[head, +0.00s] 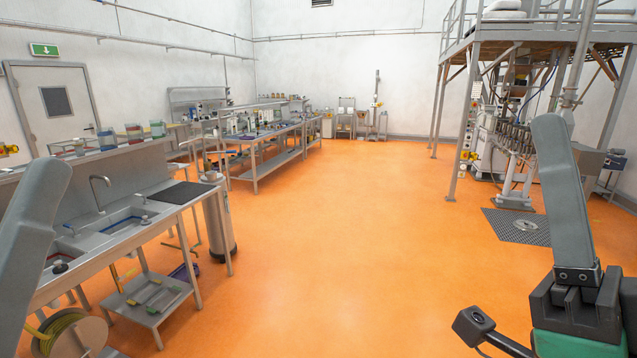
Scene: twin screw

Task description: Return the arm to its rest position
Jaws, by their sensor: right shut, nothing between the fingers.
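My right gripper (549,128) is at the right edge of the head view. Its grey fingers point up, closed together, from a black mount on a green body. Nothing is held in it. A small black camera on a bracket sticks out to its left. At the left edge, a grey finger-like part of my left gripper (44,178) reaches up in front of the sink bench. The rest of it is out of the picture, so its opening cannot be judged. Both are raised in front of me, and neither visibly touches anything.
A steel sink bench (178,193) stands close on the left, with a hose reel (68,336) below and a steel bin (220,222) beside it. Long work tables (263,140) lie beyond. A platform with machinery (515,140) stands at the back right. The orange floor (345,240) between is clear.

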